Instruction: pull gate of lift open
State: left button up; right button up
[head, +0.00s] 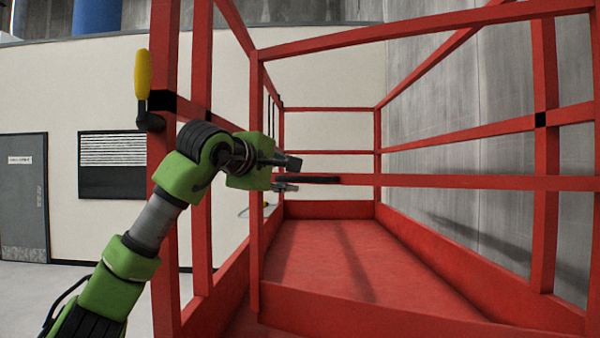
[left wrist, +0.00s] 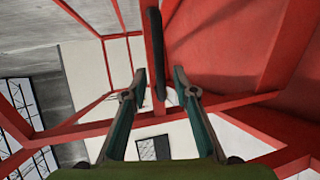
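The red gate (head: 480,182) of the lift has a black grip (head: 322,180) on its middle bar, just right of its left upright. I cannot tell whether the gate is fully closed or ajar. My left gripper (head: 291,175) is at the left end of this grip, its fingers apart. In the left wrist view the black grip (left wrist: 155,40) runs upright between the two spread fingertips of the left gripper (left wrist: 159,76). A gap shows beside the fingers, so they are not clamped on it. My right gripper is not in view.
The red lift cage has a thick post (head: 165,240) at the left, with a yellow-handled lever (head: 142,75) on it. The cage floor (head: 325,250) is empty. A concrete wall (head: 450,130) stands at the right, a grey door (head: 24,195) at far left.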

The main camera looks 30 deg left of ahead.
aim_at(297, 178)
pick_arm(q)
jog(key=p+x, duration=0.1)
jog(key=x, duration=0.3)
jog(key=shift+w+f, duration=0.15)
jog(key=shift+w, duration=0.3)
grip_shut()
jog(key=shift+a+p, duration=0.1)
jog(key=shift+p, duration=0.2)
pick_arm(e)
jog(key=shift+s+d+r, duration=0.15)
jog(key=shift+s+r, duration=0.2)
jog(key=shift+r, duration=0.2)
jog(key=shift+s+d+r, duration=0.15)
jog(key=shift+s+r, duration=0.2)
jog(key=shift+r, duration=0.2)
